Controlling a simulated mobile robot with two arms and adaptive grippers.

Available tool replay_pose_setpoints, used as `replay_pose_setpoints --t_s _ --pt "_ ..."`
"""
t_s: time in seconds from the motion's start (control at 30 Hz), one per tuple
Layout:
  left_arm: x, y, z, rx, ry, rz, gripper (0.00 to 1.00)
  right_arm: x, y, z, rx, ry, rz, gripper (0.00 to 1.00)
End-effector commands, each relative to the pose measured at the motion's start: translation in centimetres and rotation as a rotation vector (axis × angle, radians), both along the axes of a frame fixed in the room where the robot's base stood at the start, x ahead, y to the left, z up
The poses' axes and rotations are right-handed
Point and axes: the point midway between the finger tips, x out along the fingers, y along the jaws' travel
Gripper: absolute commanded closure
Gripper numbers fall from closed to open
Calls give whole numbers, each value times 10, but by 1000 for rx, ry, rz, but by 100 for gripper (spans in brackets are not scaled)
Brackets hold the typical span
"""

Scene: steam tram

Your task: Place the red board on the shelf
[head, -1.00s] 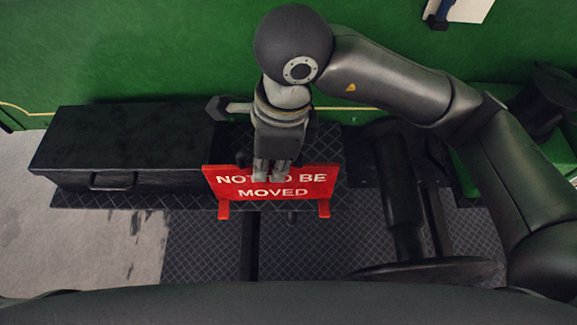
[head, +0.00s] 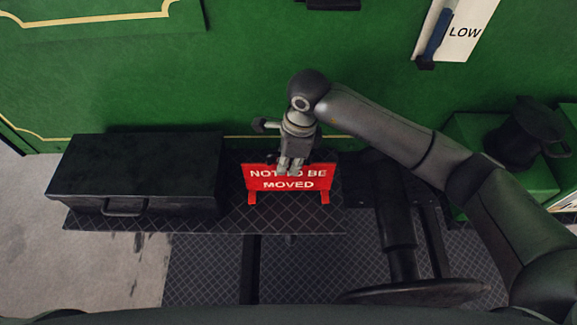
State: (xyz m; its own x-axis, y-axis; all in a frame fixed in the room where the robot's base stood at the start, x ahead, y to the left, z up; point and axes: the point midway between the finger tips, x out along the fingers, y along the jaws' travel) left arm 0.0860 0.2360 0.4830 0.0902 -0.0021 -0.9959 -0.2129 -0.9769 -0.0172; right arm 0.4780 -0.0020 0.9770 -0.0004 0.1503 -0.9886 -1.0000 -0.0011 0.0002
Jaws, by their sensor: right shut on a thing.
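The red board (head: 290,185) reads "NOT TO BE MOVED" in white letters and has two short red feet. It is upright over the dark diamond-patterned shelf (head: 200,222), right of a black box. My right gripper (head: 291,168) is shut on the board's upper edge from above, and its fingers cover part of the lettering. The feet show close to the shelf surface; I cannot tell whether they touch it. My left gripper is not in view.
A black box with a handle (head: 135,175) stands on the shelf to the left. A green wall (head: 240,90) rises behind. A dark column with a round wheel (head: 420,292) stands to the right. Bare shelf shows in front of the board.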

Motion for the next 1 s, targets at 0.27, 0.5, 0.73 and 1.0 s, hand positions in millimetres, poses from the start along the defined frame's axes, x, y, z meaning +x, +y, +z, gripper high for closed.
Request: replay_pose_setpoints --t_s 0.27,0.5,0.73,1.0 --pt "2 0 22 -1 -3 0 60 -1 0 -26 0 1 -1 100" --pt "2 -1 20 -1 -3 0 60 0 0 -29 1 -1 0 100" --pt "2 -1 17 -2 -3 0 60 -1 0 -31 -1 1 -1 81" --pt "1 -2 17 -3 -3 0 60 -1 0 -31 -1 1 -1 70"
